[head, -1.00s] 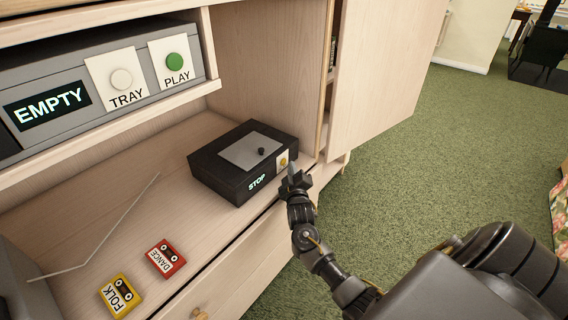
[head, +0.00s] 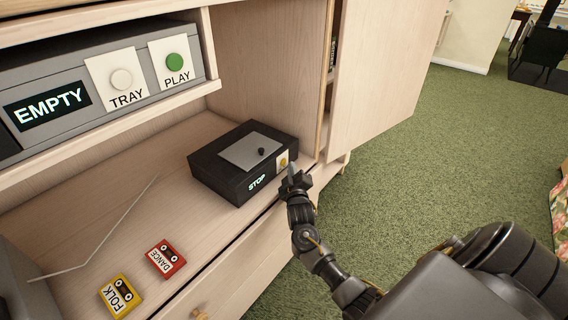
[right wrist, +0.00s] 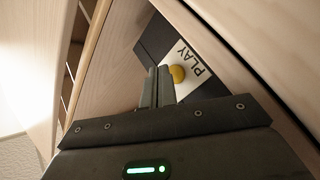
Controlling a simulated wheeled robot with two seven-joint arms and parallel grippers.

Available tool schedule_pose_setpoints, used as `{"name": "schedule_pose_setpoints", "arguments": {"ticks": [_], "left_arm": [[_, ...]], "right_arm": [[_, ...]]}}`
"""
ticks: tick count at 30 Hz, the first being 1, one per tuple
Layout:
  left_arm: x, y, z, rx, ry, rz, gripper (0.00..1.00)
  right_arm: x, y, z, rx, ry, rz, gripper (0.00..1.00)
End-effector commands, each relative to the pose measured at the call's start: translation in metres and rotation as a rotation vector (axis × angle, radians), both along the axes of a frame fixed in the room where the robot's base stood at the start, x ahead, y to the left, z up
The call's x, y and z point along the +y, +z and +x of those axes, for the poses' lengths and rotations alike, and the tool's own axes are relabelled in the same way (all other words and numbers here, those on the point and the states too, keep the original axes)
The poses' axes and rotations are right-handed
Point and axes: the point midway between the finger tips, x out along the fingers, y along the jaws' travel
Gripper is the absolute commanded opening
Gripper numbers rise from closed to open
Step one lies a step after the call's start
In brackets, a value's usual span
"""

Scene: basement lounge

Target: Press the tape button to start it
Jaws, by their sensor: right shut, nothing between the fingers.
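The black tape player (head: 232,178) sits on the wooden shelf, with a grey lid on top and a display reading STOP on its front. Its yellow button (head: 283,162) is on a white plate at the right end of the front. In the right wrist view the yellow button (right wrist: 177,73) has the word PLAY beside it. My right gripper (head: 292,170) is shut and empty, its tips just in front of the button plate. In the right wrist view the fingertips (right wrist: 158,72) are close beside the button; whether they touch it I cannot tell. My left gripper is not in view.
A grey unit (head: 75,107) above shows EMPTY, with a white TRAY button (head: 121,79) and a green PLAY button (head: 175,62). A red DANCE cassette (head: 167,258) and a yellow FOLK cassette (head: 120,296) lie on the shelf. An open cabinet door (head: 385,70) stands right.

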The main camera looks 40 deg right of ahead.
Motion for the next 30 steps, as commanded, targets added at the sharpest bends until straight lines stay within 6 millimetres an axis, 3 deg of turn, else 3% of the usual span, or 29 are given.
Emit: {"name": "schedule_pose_setpoints", "arguments": {"ticks": [30], "left_arm": [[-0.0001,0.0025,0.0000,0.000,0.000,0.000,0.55]], "right_arm": [[0.0024,0.0005,0.0081,0.000,0.000,0.000,0.00]]}}
